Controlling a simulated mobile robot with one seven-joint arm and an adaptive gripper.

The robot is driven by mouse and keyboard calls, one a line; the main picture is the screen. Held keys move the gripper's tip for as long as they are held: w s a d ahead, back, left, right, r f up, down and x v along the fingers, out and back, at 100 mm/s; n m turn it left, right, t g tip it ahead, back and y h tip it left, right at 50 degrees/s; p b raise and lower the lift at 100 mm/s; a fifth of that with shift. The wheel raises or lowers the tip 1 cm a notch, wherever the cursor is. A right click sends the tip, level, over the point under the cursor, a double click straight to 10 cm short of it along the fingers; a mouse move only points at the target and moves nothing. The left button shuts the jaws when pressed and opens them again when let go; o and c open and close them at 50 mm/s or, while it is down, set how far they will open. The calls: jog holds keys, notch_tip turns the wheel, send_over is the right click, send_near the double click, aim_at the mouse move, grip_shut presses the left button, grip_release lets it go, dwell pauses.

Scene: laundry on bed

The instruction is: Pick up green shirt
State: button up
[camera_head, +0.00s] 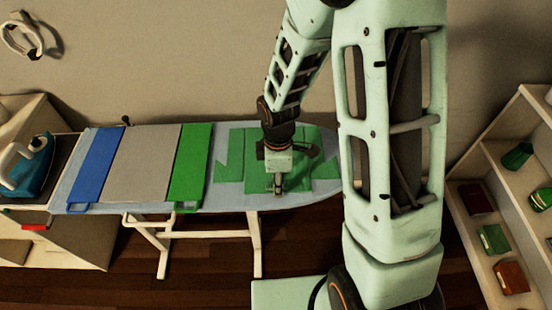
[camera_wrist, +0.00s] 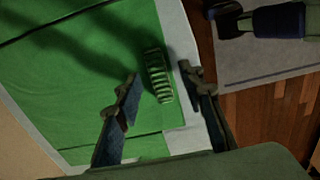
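The green shirt (camera_head: 232,165) lies spread flat on the right end of the ironing board (camera_head: 295,200). My gripper (camera_head: 277,186) is over the middle of the shirt, pointing down. In the wrist view the green cloth (camera_wrist: 70,85) fills the left side. My gripper (camera_wrist: 158,77) has its two fingers apart there, with a small ribbed green piece (camera_wrist: 158,76) between them. I cannot tell whether that piece is part of the shirt or whether the fingers touch the cloth. My arm hides part of the shirt in the head view.
A blue strip (camera_head: 97,165) and a green strip (camera_head: 190,165) lie across the board's left half. An iron (camera_head: 28,165) stands at the far left. A shelf (camera_head: 480,255) with several small boxes is on the right. Dark wooden floor (camera_head: 200,275) shows below.

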jog(key=shift+c, duration=0.3)
grip_shut()
jog(key=shift+w+r, duration=0.1)
jog(key=shift+r, duration=0.05)
